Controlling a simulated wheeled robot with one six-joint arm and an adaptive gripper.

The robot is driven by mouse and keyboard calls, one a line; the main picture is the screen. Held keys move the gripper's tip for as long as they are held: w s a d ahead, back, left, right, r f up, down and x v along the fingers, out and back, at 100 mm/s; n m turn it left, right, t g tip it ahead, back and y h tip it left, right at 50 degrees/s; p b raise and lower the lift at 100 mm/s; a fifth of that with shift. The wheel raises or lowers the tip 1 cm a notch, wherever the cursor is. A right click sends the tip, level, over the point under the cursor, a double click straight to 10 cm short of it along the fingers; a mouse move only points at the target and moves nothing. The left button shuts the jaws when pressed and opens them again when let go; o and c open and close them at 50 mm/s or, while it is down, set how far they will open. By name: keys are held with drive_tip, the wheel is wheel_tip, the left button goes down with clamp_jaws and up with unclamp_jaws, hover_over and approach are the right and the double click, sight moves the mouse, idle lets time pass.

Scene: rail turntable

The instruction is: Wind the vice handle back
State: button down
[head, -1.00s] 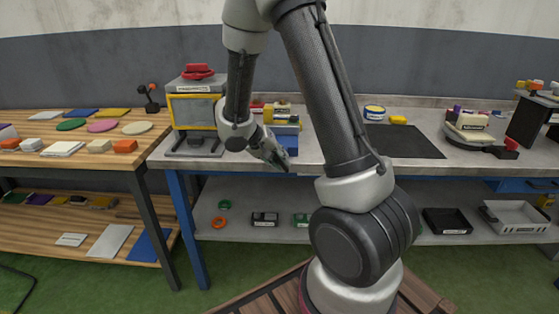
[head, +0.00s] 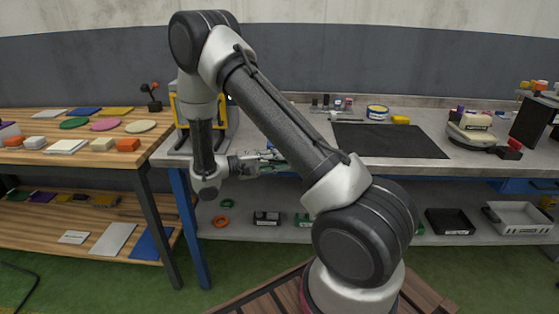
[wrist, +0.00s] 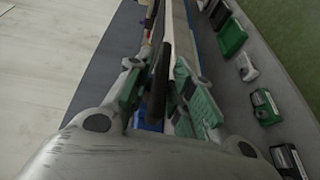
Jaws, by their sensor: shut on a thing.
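My gripper (head: 272,163) is at the front edge of the workbench, pointing right and level in the head view. In the wrist view its two green-padded fingers (wrist: 160,92) are shut on a dark bar, the vice handle (wrist: 159,75), which runs between them. A small patch of blue, which looks like part of the vice (wrist: 148,122), shows below the fingers there. In the head view my arm hides most of the vice, and the handle cannot be made out.
A yellow-framed machine (head: 180,115) stands left, partly behind my arm. A wooden table (head: 90,155) stands at the left.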

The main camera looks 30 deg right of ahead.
drive_tip(key=shift+s+d+f+n+g+h, duration=0.1)
drive_tip(key=shift+s+n+g+h, duration=0.1)
drive_tip(key=shift+h, duration=0.35)
drive_tip(key=shift+s+d+f+n+g+h, duration=0.1)
drive_tip(key=shift+n+g+h, duration=0.1)
drive_tip(key=shift+h, duration=0.35)
drive_tip(key=c, duration=1.5)
unclamp_jaws()
